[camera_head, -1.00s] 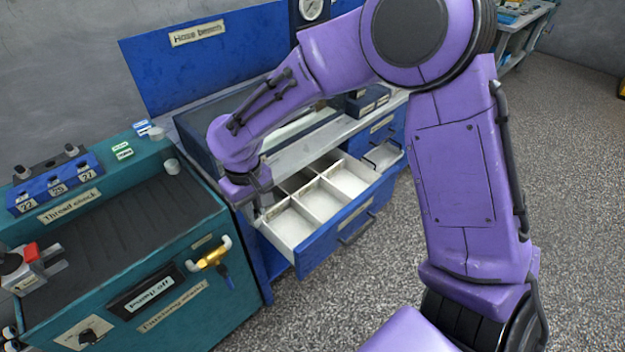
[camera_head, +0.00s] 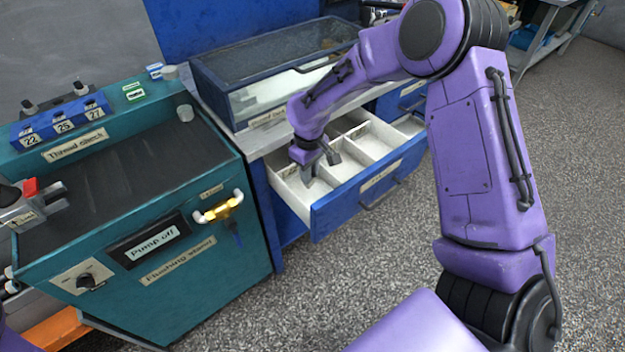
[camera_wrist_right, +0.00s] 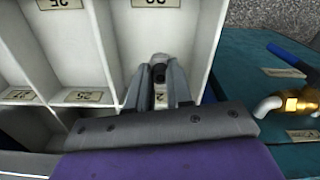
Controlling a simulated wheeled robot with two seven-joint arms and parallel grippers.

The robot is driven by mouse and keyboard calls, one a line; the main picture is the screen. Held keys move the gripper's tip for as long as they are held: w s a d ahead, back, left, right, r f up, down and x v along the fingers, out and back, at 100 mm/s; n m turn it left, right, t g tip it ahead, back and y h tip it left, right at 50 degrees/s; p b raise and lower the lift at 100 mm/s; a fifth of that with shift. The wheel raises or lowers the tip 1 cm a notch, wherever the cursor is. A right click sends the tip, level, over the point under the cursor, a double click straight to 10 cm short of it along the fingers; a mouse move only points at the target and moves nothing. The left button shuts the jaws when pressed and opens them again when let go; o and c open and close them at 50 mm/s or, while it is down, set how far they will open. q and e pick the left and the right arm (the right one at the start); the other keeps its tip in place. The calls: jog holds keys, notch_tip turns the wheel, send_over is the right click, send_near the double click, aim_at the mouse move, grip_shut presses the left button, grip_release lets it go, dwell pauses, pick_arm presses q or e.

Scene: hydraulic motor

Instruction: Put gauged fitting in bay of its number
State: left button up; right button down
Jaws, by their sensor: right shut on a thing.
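My right gripper (camera_head: 308,178) is over the leftmost bay of the open blue drawer (camera_head: 365,190), with its fingers pointing down into it. In the right wrist view its fingers (camera_wrist_right: 159,88) are shut on a small grey fitting (camera_wrist_right: 159,66) with a dark opening, inside a white-walled bay. A tag (camera_wrist_right: 155,3) at the far end of this bay appears to read 22; the nearer tag is partly hidden by the fingers. The neighbouring bay has a tag (camera_wrist_right: 84,97) that appears to read 25. My left gripper is not seen.
The teal flushing bench (camera_head: 200,255) stands left of the drawer, with a brass valve (camera_head: 220,209) sticking out. A glass-topped case (camera_head: 270,75) stands behind the drawer.

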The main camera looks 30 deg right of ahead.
jog(key=f, duration=0.4)
jog(key=shift+w+d, duration=0.15)
jog(key=shift+d, duration=0.25)
jog(key=c, duration=1)
grip_release()
jog(key=shift+f, duration=0.15)
notch_tip(320, 180, up, 12)
jog(key=shift+r+p, duration=0.25)
jog(key=shift+p, duration=0.3)
